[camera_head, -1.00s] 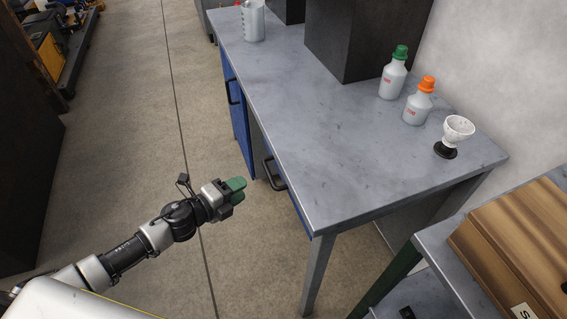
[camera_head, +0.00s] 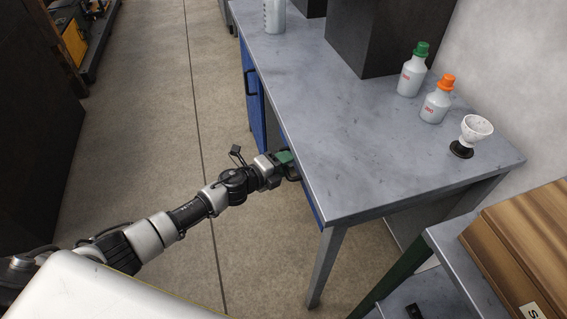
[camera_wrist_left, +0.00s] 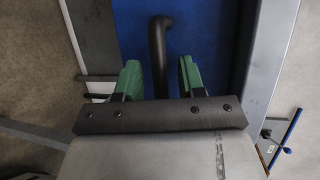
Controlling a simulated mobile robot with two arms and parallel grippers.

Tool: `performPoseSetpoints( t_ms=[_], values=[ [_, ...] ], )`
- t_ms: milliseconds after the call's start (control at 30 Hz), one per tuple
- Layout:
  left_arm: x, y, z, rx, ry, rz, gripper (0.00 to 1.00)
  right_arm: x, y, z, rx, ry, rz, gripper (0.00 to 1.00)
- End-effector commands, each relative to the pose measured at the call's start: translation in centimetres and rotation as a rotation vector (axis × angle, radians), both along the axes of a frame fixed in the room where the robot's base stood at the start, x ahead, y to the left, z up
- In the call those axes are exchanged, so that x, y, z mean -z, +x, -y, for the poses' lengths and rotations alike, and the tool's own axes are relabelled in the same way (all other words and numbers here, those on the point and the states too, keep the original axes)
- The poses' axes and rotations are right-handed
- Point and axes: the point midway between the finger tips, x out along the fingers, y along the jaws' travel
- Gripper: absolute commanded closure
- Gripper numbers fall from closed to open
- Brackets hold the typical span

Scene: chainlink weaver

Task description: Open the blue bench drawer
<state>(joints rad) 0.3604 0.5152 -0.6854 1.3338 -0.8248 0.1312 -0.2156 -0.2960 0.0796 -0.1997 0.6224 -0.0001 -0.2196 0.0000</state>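The blue drawer front (camera_wrist_left: 208,35) fills the upper middle of the left wrist view. In the head view only a narrow blue strip (camera_head: 312,205) of it shows under the bench top's front edge. Its black handle (camera_wrist_left: 158,55) stands between the two green fingers of my left gripper (camera_wrist_left: 160,78). The fingers are apart, with a gap on each side of the handle. In the head view my left gripper (camera_head: 287,163) is at the bench front, and the handle is mostly hidden behind it. My right gripper is not in view.
The grey bench top (camera_head: 340,130) carries a green-capped bottle (camera_head: 411,75), an orange-capped bottle (camera_head: 436,104), a white cup on a black base (camera_head: 474,130) and a dark box (camera_head: 375,40). A blue cabinet door (camera_head: 254,100) is farther left. The floor (camera_head: 165,130) left of the bench is clear.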

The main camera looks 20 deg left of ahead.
Motion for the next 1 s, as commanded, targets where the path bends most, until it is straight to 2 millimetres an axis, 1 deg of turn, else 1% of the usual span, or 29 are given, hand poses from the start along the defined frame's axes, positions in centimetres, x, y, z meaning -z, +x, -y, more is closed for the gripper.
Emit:
performPoseSetpoints(
  t_ms=[67,100,267,300,367,633,767,933,1000],
  values=[
    [0.0,0.0,0.0,0.000,0.000,0.000,0.61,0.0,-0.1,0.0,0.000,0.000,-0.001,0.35],
    [0.0,0.0,0.0,0.000,0.000,0.000,0.62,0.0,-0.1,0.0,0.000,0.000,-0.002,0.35],
    [0.0,0.0,0.0,0.000,0.000,0.000,0.87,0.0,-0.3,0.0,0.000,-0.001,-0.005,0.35],
    [0.0,0.0,0.0,0.000,0.000,0.000,0.93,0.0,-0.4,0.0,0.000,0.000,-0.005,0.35],
    [0.0,0.0,0.0,0.000,0.000,0.000,1.00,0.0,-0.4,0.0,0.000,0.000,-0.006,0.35],
    [0.0,-0.1,-0.1,0.000,0.001,-0.001,1.00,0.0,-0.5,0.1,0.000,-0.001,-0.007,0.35],
    [0.1,-0.4,-0.5,0.000,0.002,-0.001,1.00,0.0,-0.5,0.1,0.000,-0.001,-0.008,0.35],
    [0.1,-1.5,-2.2,-0.001,0.003,-0.003,1.00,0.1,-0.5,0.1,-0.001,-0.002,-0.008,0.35],
    [0.2,-2.1,-3.2,-0.002,0.003,-0.002,1.00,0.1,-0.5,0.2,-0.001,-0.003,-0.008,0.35]
  ],
)
